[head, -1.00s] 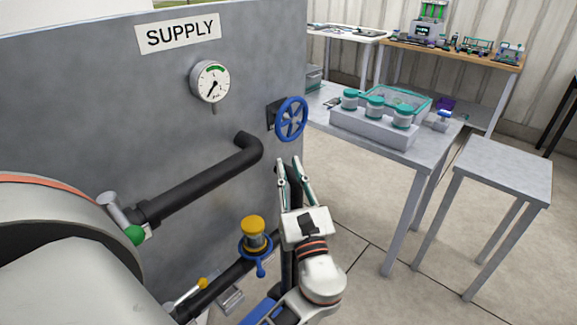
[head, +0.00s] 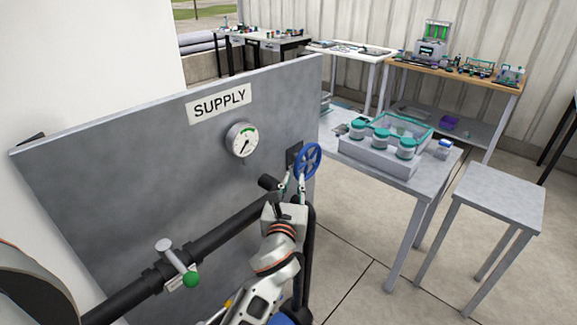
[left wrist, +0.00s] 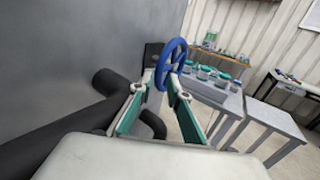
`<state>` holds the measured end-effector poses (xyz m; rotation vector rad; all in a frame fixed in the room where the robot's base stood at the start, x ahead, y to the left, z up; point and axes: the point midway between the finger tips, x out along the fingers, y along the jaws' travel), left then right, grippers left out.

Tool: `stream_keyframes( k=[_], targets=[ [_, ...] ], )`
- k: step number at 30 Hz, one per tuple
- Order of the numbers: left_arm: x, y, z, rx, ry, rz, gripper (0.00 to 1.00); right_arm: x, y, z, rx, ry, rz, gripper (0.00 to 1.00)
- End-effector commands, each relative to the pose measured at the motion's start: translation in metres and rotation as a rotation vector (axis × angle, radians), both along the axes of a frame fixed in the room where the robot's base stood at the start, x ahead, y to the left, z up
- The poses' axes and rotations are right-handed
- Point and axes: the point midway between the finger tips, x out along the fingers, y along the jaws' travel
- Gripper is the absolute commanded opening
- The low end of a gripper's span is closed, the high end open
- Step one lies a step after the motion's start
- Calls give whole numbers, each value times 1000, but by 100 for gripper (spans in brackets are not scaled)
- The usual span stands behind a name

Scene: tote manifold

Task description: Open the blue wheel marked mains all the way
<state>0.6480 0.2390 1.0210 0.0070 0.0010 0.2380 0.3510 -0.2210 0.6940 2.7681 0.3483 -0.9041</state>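The blue wheel (head: 308,161) stands on a dark mount at the right edge of the grey panel (head: 150,165). No "mains" marking is readable on it. My left gripper (head: 295,179) is just below and in front of the wheel, pointing up at it. In the left wrist view, the two fingers (left wrist: 160,82) are apart, and the lower rim of the wheel (left wrist: 181,52) shows at and between their tips. I cannot tell whether they touch the rim. My right gripper is not in view.
A round gauge (head: 242,140) sits under the SUPPLY sign (head: 220,104). A black pipe (head: 205,243) with a green-knobbed lever (head: 178,266) runs along the panel. A grey table (head: 424,187) with teal-lidded jars stands right of the wheel, and a small empty table (head: 492,197) stands beyond.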

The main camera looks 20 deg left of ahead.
Motion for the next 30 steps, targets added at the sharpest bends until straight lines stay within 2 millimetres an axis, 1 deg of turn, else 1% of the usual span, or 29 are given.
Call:
stream_keyframes(
  k=[1, 6, 12, 16, 22, 23, 24, 25, 30],
  targets=[
    [9, 2, 2, 0, -2, 1, 17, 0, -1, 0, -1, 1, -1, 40],
    [34, 9, 1, -1, -1, 2, 17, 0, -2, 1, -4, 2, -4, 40],
    [54, 14, 1, -1, -1, 3, 17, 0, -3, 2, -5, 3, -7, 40],
    [58, 15, 0, 0, 0, 2, 17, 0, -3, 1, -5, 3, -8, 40],
    [58, 15, 0, 0, 0, 3, 17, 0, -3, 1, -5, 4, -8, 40],
    [58, 15, 0, 0, 0, 3, 14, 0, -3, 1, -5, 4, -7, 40],
    [58, 15, 0, 0, 0, 3, 4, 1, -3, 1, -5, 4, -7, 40],
    [58, 15, 0, 0, 0, 3, 0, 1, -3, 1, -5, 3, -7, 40],
    [58, 15, 0, 0, 0, 3, 0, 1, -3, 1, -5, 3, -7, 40]
  ],
)
